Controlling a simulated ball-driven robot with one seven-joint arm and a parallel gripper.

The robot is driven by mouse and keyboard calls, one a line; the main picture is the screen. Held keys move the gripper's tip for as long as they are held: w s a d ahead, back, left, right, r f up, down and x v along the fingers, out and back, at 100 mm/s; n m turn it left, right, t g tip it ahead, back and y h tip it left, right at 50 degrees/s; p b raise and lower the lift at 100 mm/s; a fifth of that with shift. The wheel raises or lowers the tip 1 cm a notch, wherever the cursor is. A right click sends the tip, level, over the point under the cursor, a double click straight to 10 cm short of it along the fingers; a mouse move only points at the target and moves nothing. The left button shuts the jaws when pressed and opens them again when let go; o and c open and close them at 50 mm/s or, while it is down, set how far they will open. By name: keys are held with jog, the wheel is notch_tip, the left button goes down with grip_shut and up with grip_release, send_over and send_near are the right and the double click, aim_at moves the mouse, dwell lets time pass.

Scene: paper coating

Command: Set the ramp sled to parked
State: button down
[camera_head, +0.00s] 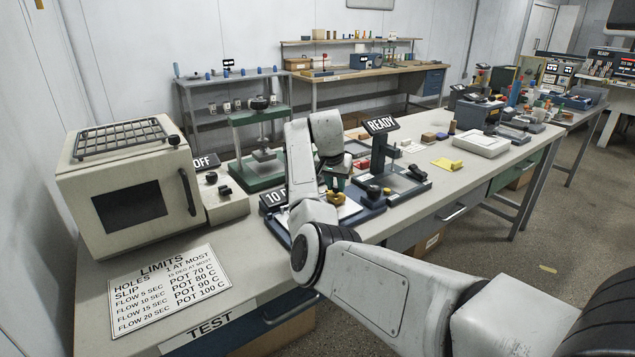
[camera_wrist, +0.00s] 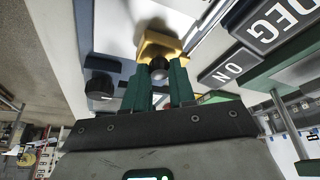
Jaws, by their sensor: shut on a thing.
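The ramp sled looks to be the small yellow block (camera_head: 335,198) with a dark round knob, on the blue-edged ramp device (camera_head: 362,213) near the bench front. It also shows in the wrist view (camera_wrist: 151,46). My gripper (camera_wrist: 160,76) has its green fingers shut on the sled's knob, one on each side. In the head view my gripper (camera_head: 338,184) is partly hidden behind my arm. A sign reading "10 D..." (camera_head: 273,197) stands at the ramp's left; the wrist view shows "DEG" and "ON" labels (camera_wrist: 228,70). Most of the ramp surface is hidden.
A READY device (camera_head: 381,125) stands just right of the ramp. A green-based press (camera_head: 250,177) is behind it, and a cream oven (camera_head: 125,190) with an OFF sign is at left. A limits sheet (camera_head: 165,290) lies in front. A yellow note (camera_head: 446,163) lies farther right.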

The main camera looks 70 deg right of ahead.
jog(key=shift+s+d, duration=0.2)
jog(key=shift+d, duration=0.2)
jog(key=c, duration=0.9)
grip_release()
jog(key=shift+d, duration=0.1)
jog(key=v, duration=1)
jog(key=shift+a+r, duration=0.25)
jog(key=shift+r, duration=0.1)
jog(key=shift+s, duration=0.1)
